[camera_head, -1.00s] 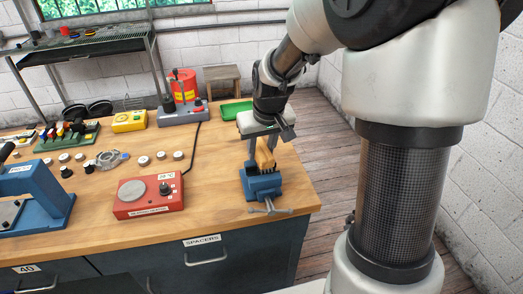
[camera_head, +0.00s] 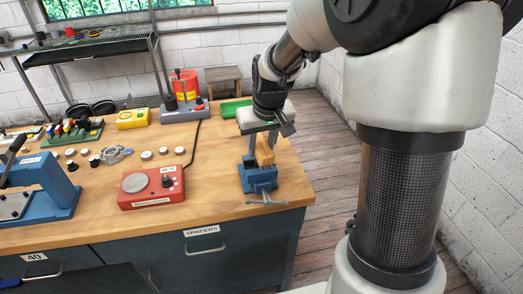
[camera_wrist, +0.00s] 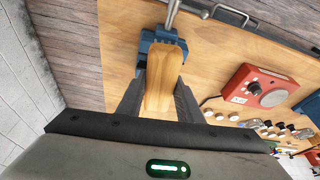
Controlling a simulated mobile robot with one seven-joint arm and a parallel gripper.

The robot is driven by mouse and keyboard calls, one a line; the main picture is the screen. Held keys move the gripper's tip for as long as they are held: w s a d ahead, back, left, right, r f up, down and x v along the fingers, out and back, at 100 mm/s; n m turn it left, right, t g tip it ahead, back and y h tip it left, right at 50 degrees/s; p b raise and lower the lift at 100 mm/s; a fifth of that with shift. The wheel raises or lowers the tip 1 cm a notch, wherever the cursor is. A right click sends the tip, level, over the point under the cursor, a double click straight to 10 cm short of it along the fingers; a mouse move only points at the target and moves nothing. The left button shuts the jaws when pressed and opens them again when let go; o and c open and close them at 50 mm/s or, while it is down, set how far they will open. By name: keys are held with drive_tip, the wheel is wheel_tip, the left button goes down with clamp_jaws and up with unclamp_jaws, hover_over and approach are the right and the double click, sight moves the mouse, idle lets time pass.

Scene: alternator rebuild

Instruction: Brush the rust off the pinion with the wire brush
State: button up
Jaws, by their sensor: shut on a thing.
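My gripper (camera_head: 262,150) is shut on the wooden handle of the wire brush (camera_head: 265,152), at the right end of the workbench. In the wrist view, the tan handle of the brush (camera_wrist: 164,75) lies between the dark fingers of my gripper (camera_wrist: 160,88). A blue vise (camera_head: 260,180) stands directly below the brush; it also shows beyond the handle in the wrist view (camera_wrist: 162,38). The bristles are hidden. I cannot make out the pinion or its rust in either view, nor tell whether the brush touches anything in the vise.
A red hotplate-like box (camera_head: 152,188) stands left of the vise. A green tray (camera_head: 236,108) lies behind my gripper. A grey device (camera_head: 184,110) and a yellow box (camera_head: 133,118) stand at the back. A blue press (camera_head: 38,185) is at the left. Bare bench (camera_head: 215,165) lies left of the vise.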

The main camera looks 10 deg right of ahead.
drive_tip(key=shift+s+r+p, duration=0.1)
drive_tip(key=shift+r+p, duration=2.05)
drive_tip(key=shift+r, duration=0.95)
